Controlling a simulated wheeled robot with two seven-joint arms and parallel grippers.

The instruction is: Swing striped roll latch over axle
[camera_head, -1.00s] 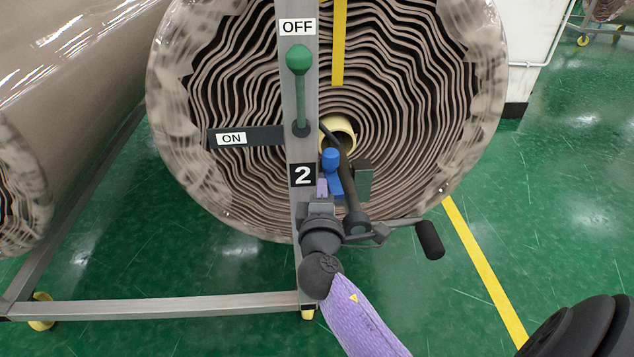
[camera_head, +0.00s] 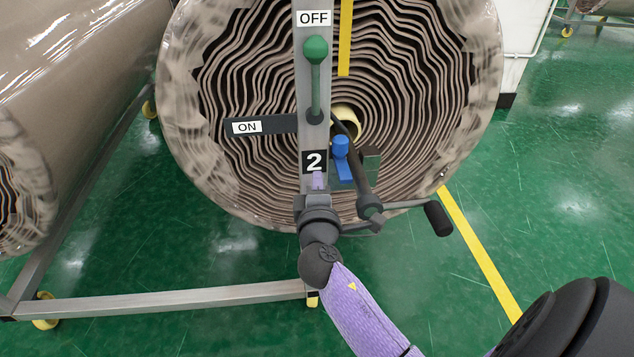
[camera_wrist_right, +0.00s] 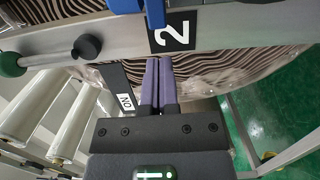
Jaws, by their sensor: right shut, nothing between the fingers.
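The large roll (camera_head: 430,75) with wavy striped layers fills the middle of the head view, and its yellow core (camera_head: 347,119) shows behind the post. A blue latch piece (camera_head: 341,147) with a knob and a flat lower arm sits right of the "2" label, next to a dark axle rod. Its blue parts also show at the top of the right wrist view (camera_wrist_right: 155,14). My right gripper (camera_head: 318,180) is shut and empty, its purple fingers just below the label. In the wrist view its fingertips (camera_wrist_right: 159,61) are close to the blue piece; contact is unclear. My left gripper is out of view.
The metal post (camera_head: 305,80) carries a green-knobbed lever (camera_head: 315,48) pointing up at OFF, with an ON plate (camera_head: 260,127) left. A crank handle (camera_head: 437,218) sticks out right. Another wrapped roll (camera_head: 70,80) lies left. Green floor is open right.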

